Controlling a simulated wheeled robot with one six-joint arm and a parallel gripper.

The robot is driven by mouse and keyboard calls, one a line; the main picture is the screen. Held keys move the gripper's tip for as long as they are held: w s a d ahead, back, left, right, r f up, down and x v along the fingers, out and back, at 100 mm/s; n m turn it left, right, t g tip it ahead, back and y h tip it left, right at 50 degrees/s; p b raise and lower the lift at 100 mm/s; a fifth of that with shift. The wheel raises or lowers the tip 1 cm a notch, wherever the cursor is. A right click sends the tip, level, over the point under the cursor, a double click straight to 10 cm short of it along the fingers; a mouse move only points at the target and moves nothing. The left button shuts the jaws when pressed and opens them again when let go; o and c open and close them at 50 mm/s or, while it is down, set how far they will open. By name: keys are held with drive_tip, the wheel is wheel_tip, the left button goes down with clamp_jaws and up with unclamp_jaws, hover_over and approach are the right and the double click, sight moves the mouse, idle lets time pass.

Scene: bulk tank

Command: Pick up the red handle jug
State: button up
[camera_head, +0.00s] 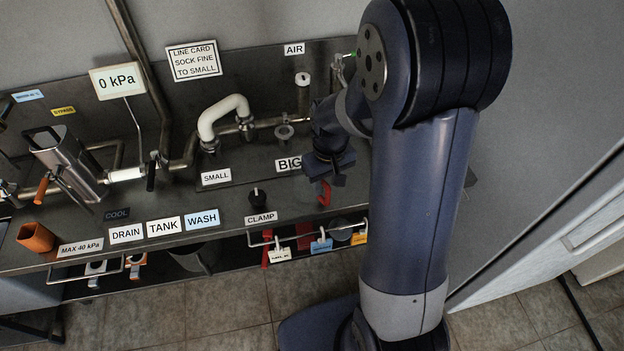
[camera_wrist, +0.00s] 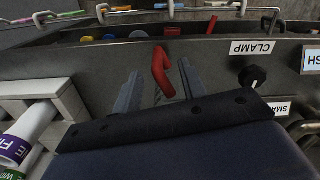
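A red curved handle (camera_head: 323,193) shows on the counter just below my gripper (camera_head: 329,172) in the head view. In the wrist view the red handle (camera_wrist: 162,72) stands between and slightly beyond the two grey fingertips of my gripper (camera_wrist: 160,72). The fingers are spread apart, with a visible gap on each side of the handle. I cannot see a jug body with the handle; my gripper and arm cover that area.
A steel jug (camera_head: 72,168) and an orange cup (camera_head: 37,237) stand at the left of the counter (camera_head: 140,205). White pipe (camera_head: 222,115) and fittings rise behind. A black knob (camera_head: 257,197) is left of the handle. Tagged items hang on a front rail (camera_head: 300,236).

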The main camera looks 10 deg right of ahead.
sight(327, 203)
drive_tip(key=shift+d+f+p, duration=0.1)
drive_tip(key=shift+f+p, duration=0.25)
drive_tip(key=shift+f, duration=2.7)
drive_tip(key=shift+c, duration=0.2)
clamp_jaws()
